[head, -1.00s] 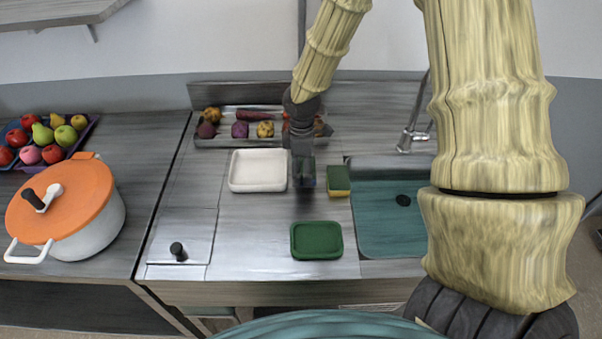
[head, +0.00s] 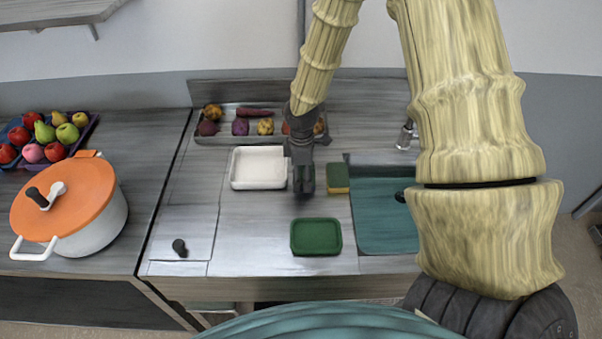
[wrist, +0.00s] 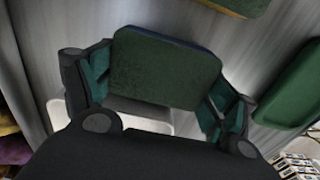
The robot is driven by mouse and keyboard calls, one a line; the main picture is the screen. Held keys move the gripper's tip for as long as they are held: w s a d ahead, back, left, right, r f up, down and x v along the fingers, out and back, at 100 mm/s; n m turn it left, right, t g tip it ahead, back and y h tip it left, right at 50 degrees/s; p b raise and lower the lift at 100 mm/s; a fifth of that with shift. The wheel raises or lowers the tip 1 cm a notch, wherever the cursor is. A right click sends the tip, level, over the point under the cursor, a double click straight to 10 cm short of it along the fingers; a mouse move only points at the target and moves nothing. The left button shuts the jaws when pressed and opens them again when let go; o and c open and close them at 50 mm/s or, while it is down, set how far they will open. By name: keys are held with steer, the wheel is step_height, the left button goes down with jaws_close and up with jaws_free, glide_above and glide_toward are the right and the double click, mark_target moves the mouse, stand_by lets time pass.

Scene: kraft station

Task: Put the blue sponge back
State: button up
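The blue sponge (wrist: 165,68) lies between the two fingers of my gripper (wrist: 160,85) in the wrist view. Its dark green face is toward the camera, and a thin blue edge shows along one side. Both finger pads appear to touch its ends. In the head view my gripper (head: 304,181) points down at the counter between the white tray and the yellow sponge. There the fingers mostly hide the blue sponge. I cannot tell whether it touches the counter.
A green-topped yellow sponge (head: 338,178) stands close right, beside the sink (head: 385,225). The white tray (head: 258,186) is left and looks empty. A green tray (head: 316,237) lies nearer. Vegetables fill a rack (head: 220,139) behind. An orange-lidded pot (head: 88,235) stands far left.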

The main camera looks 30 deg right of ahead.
steer(key=shift+o, duration=0.8)
steer(key=shift+r, duration=0.1)
steer(key=shift+r, duration=0.15)
step_height(320, 180, up, 12)
steer(key=b, duration=0.3)
